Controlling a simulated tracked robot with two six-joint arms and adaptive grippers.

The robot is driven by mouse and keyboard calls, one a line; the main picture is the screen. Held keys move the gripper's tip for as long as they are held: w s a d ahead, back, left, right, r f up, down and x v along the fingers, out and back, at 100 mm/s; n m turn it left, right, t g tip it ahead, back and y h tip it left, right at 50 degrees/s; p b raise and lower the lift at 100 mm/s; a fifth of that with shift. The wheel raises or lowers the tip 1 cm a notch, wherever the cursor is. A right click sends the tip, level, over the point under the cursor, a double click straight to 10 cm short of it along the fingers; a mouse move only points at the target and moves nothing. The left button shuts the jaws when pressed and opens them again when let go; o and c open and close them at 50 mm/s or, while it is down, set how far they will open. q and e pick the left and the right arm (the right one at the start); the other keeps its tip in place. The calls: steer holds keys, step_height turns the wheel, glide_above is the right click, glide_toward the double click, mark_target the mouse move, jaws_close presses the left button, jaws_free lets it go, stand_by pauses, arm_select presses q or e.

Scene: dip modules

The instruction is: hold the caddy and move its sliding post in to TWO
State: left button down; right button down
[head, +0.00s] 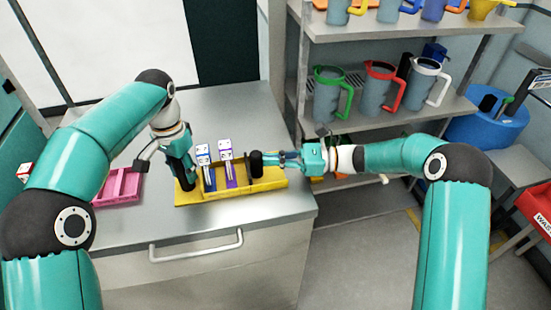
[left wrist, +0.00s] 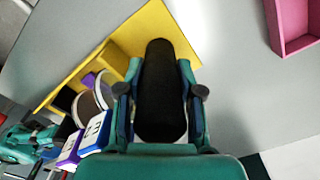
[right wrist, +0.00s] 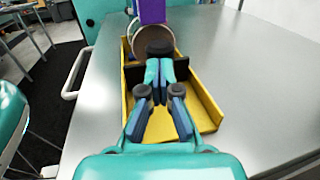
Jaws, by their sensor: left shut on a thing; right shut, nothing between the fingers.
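The yellow caddy (head: 262,187) lies on the grey worktop. A blue module (head: 205,165) and a purple module (head: 229,165), both with white marked heads, stand side by side in it. My left gripper (head: 184,172) is shut on a black upright grip at the caddy's left end; the grip fills the jaws in the left wrist view (left wrist: 160,90). The black-topped sliding post (head: 256,163) stands right of the modules. My right gripper (head: 284,160) is shut and empty, its fingertips at the post's right side. In the right wrist view the closed fingers point at the post (right wrist: 160,47); contact is unclear.
A pink tray (head: 120,187) lies left of the caddy. A shelf rack (head: 390,108) with several handled jugs stands behind right, close to my right arm. The worktop behind the caddy is clear. A drawer handle (head: 197,250) is on the front face.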

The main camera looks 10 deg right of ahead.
mark_target(260, 163)
steer(key=x, duration=0.2)
steer(key=s+x, duration=0.1)
steer(key=x, duration=0.2)
steer(key=shift+d, duration=0.1)
steer(key=v, duration=1.3)
steer(key=shift+d, duration=0.4)
steer(key=shift+s, duration=0.1)
arm_select(q)
steer(key=c, duration=1.1)
jaws_free()
